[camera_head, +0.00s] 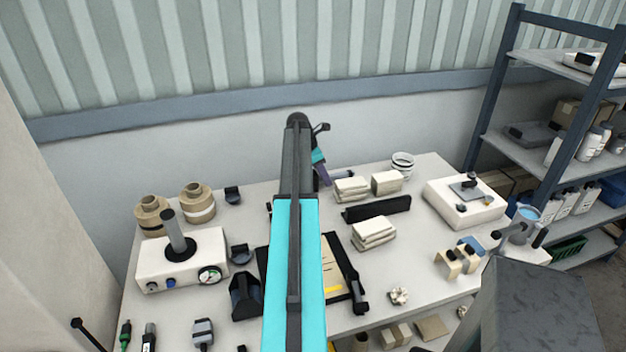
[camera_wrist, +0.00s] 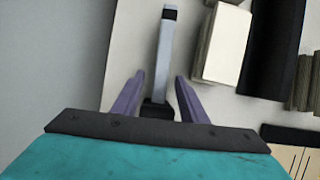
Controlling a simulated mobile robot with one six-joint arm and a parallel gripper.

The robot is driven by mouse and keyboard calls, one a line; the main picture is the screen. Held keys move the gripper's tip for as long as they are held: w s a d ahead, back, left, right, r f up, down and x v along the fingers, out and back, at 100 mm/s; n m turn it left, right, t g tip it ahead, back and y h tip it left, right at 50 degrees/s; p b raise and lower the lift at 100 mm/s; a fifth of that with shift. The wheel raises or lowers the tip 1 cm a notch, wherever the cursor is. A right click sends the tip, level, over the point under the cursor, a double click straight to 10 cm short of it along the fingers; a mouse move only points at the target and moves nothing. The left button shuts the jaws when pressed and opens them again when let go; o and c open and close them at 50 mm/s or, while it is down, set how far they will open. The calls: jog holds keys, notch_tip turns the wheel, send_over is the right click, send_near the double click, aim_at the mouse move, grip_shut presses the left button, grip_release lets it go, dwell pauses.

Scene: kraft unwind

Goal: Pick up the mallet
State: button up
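The mallet (camera_wrist: 162,60) has a pale grey handle with a black end cap and a dark head. In the wrist view it lies lengthwise between the two purple fingers of my gripper (camera_wrist: 159,76), with its head low between them. The gripper is open, with a gap visible on each side of the mallet; I cannot tell the height between them. In the head view my gripper (camera_head: 321,172) is at the back of the table, and the mallet (camera_head: 342,175) shows just to its right, partly hidden by the gripper and arm.
Stacked cream pads (camera_head: 351,189) and a cream block (camera_head: 386,182) lie just right of the mallet. A long black bar (camera_head: 377,209) lies in front of them. White tape rolls (camera_head: 402,165) stand at the back right. The wall (camera_head: 240,157) is close behind the table.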

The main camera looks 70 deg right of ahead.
jog(key=shift+s+d+f, duration=0.2)
jog(key=shift+f, duration=0.45)
jog(key=shift+r, duration=0.1)
grip_shut()
